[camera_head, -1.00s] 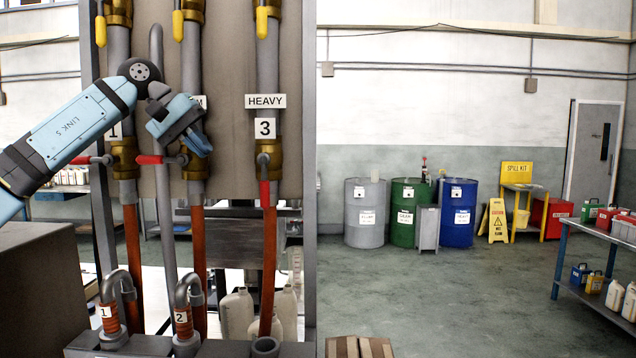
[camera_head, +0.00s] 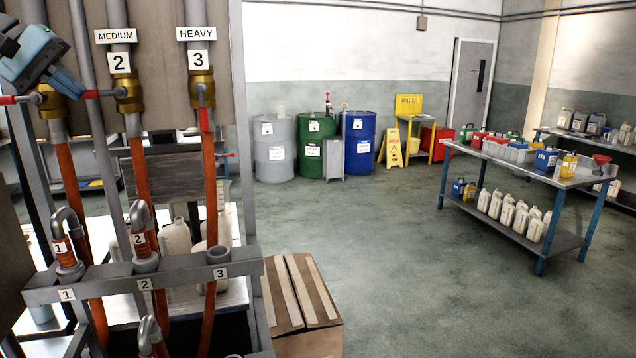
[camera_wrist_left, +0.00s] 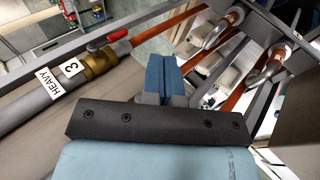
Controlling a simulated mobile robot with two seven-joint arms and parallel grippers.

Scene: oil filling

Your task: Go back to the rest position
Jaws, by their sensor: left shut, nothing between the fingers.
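My left gripper (camera_head: 68,83) is at the upper left of the head view, in front of the pipe rack and close to the red-handled valves. Its blue fingers are closed together with nothing between them. In the left wrist view the closed fingers (camera_wrist_left: 170,72) point toward the hoses, and the pipe labelled HEAVY 3 (camera_wrist_left: 45,90) lies to their left, apart from them. Most of the left arm is outside the head view. My right gripper is in neither current view.
Brass valves (camera_head: 127,92) and orange hoses (camera_head: 209,190) hang on the rack beside the left gripper. Hooked nozzles (camera_head: 140,225) sit in the numbered rail (camera_head: 110,285). Drums (camera_head: 313,145) and a bottle table (camera_head: 555,175) leave open floor between.

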